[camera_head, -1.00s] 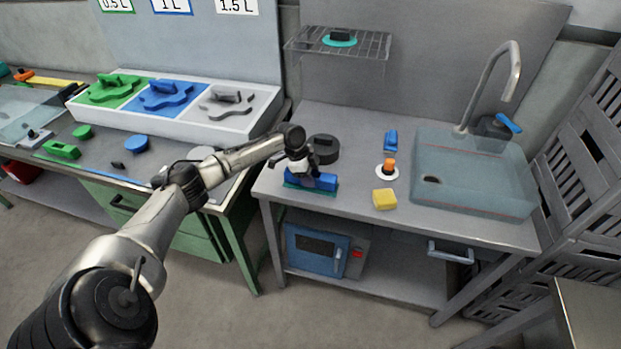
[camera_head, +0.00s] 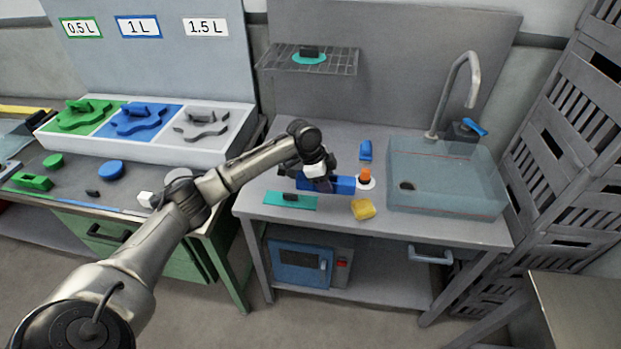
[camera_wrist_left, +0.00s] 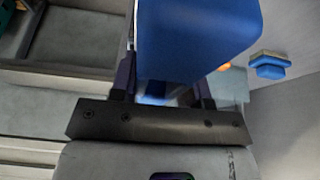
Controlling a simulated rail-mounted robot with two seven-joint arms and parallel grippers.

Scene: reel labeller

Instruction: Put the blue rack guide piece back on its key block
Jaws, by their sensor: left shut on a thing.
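The blue rack guide piece (camera_head: 342,185) is in my left gripper (camera_head: 325,181), which is shut on it above the front of the right-hand grey table. In the left wrist view the blue piece (camera_wrist_left: 196,38) is large and sits between the two fingers (camera_wrist_left: 165,88). A small dark block (camera_head: 290,197) stands on a teal plate (camera_head: 309,203) at the table's front left, to the left of the held piece. I cannot tell which is the piece's key block. My right gripper is not in view.
An orange-topped item (camera_head: 365,175) on a white disc is close behind the held piece's right end. A yellow sponge (camera_head: 363,209), a blue item (camera_head: 365,150) and the sink (camera_head: 445,200) are nearby. A wire shelf (camera_head: 308,59) hangs above.

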